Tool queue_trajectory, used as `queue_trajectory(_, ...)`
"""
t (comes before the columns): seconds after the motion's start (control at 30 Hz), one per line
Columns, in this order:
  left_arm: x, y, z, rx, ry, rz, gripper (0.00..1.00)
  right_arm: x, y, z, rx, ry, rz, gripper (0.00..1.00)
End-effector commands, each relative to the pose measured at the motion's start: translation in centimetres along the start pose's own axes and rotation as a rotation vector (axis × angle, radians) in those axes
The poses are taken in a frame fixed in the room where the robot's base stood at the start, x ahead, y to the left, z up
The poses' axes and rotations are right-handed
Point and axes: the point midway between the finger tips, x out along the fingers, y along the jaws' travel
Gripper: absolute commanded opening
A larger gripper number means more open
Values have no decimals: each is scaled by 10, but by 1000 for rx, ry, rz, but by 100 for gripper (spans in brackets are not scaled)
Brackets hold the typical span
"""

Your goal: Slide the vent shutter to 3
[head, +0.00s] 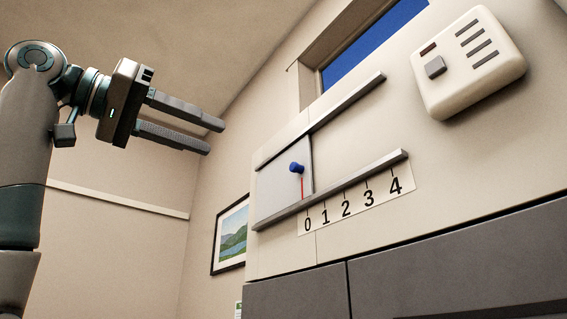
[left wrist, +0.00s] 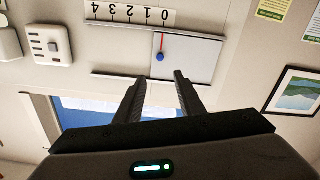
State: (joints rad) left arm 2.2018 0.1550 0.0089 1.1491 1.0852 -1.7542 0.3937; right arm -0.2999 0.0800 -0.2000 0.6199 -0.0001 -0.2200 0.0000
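The vent shutter (head: 274,189) is a pale grey panel between two slanted rails on the wall. Its blue knob (head: 296,168) stands out near its right edge, and its red pointer line is at 0 on the scale (head: 350,201) marked 0 to 4. The shutter (left wrist: 196,63) and knob (left wrist: 160,57) also show upside down in the left wrist view. My left gripper (head: 216,137) is open and empty, to the left of the shutter and apart from it. In the left wrist view its fingers (left wrist: 158,76) point towards the knob. My right gripper is not in view.
A white wall box (head: 467,62) with a grey button and slots is at the upper right. A window (head: 372,42) is above the rails. A framed landscape picture (head: 232,236) hangs at lower left. Dark grey panels (head: 450,262) run below. The space between gripper and shutter looks clear.

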Motion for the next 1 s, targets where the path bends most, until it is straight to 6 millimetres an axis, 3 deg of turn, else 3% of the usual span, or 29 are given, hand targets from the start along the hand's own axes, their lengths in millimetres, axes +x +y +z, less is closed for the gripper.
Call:
queue_trajectory(0.27,25,0,-2,-1,-2,0,35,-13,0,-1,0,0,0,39)
queue_trajectory(1.0,151,1,-3,-2,-2,0,35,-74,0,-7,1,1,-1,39)
